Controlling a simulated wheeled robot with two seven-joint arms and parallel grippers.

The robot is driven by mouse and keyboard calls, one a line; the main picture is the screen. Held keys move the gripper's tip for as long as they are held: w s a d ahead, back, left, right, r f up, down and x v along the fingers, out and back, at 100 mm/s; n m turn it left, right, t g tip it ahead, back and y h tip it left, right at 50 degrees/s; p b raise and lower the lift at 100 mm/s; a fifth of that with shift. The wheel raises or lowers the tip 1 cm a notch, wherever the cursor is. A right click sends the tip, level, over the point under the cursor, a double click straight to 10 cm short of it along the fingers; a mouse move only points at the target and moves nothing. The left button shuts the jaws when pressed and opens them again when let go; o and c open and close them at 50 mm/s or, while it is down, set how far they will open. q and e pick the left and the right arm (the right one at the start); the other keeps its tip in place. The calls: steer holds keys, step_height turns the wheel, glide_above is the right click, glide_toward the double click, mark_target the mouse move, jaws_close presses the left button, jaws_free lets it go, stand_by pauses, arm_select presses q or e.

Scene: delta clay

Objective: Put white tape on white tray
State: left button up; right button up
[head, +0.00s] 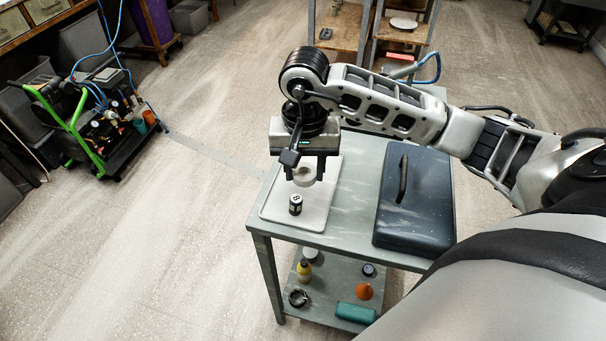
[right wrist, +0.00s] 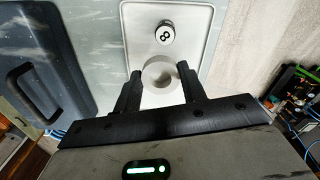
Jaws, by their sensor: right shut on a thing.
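The white tape (head: 305,176) is a pale roll held between the fingers of my right gripper (head: 305,167). In the right wrist view the tape (right wrist: 159,72) shows as a ring between the two dark fingertips of the right gripper (right wrist: 160,82). The white tray (head: 316,219) lies on the table at its left end, and the tape is over it. I cannot tell whether the tape touches the tray. The tray (right wrist: 198,42) also fills the middle of the right wrist view. My left gripper is not in view.
A black and white cylinder marked 8 (head: 295,204) stands on the tray near the tape. A dark blue lidded case (head: 416,200) lies right of the tray on the grey table (head: 345,238). Several small items lie on the lower shelf (head: 325,308). A green-framed cart (head: 85,125) stands far left.

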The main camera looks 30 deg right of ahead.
mark_target(303, 189)
steer(key=shift+w+d+f, duration=0.25)
steer(key=shift+w+f, duration=0.25)
steer(key=shift+f, duration=0.2)
steer(key=f, duration=0.1)
steer(key=f+p, duration=0.1)
steer(key=f, duration=0.1)
steer(key=shift+w+d, duration=0.1)
steer(key=shift+w, duration=0.1)
steer(key=shift+f, duration=0.3)
